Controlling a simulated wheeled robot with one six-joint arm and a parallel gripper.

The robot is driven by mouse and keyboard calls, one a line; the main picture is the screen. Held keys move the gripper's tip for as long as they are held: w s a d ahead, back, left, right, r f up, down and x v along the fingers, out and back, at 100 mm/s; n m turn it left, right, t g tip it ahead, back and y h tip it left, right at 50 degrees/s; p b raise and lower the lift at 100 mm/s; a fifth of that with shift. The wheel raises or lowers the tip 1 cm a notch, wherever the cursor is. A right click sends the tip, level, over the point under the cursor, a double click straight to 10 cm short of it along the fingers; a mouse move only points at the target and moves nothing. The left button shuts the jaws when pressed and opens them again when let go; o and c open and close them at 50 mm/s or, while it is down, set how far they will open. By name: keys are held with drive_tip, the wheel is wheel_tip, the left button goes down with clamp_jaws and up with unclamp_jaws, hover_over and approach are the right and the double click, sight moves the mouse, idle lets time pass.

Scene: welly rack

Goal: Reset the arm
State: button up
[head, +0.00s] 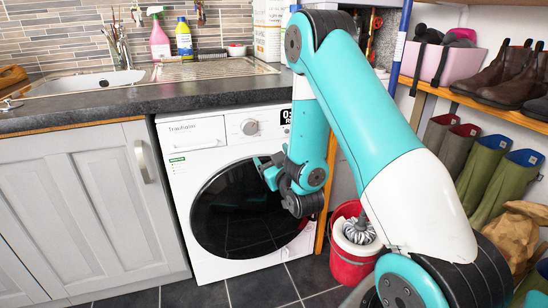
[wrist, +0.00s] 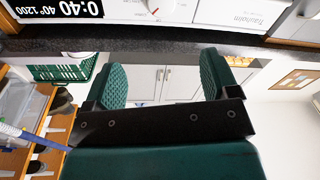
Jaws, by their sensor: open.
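My turquoise and white arm reaches from the right foreground, and my gripper (head: 263,165) hangs in front of the white washing machine (head: 190,165), by the right part of its dark door. In the wrist view my gripper (wrist: 160,78) shows two green ribbed fingers spread wide apart with nothing between them. The wrist view appears upside down, with the washing machine's display and dial (wrist: 150,10) along its top edge. My arm hides part of the machine's right side.
A red mop bucket (head: 352,262) stands on the dark tiles right of the machine. The worktop (head: 130,105) holds a sink, a pink spray bottle (head: 159,40) and a yellow bottle (head: 184,40).

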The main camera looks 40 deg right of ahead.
drive_tip(key=shift+a, duration=0.1)
drive_tip(key=s+a+r+n+g+y, duration=0.1)
drive_tip(key=s+a+r+g+y, duration=0.15)
drive_tip(key=a, duration=0.45)
drive_tip(key=s+a+r+g+y, duration=0.1)
drive_tip(key=s+a+g+y, duration=0.1)
drive_tip(key=a+g+y, duration=0.35)
drive_tip(key=s+a+r+n+g+y, duration=0.1)
drive_tip(key=s+a+r, duration=0.1)
drive_tip(key=a, duration=0.7)
drive_tip(key=s+a+r+n+g, duration=0.3)
drive_tip(key=s+g, duration=0.1)
drive_tip(key=s, duration=0.6)
drive_tip(key=s+a+r+n+g, duration=0.25)
drive_tip(key=s+g, duration=0.25)
drive_tip(key=s, duration=0.6)
wheel_tip(320, 180, up, 22)
drive_tip(key=p, duration=2.1)
drive_tip(key=shift+s+f+p, duration=0.15)
drive_tip(key=shift+f+p, duration=0.1)
drive_tip(key=shift+p, duration=0.1)
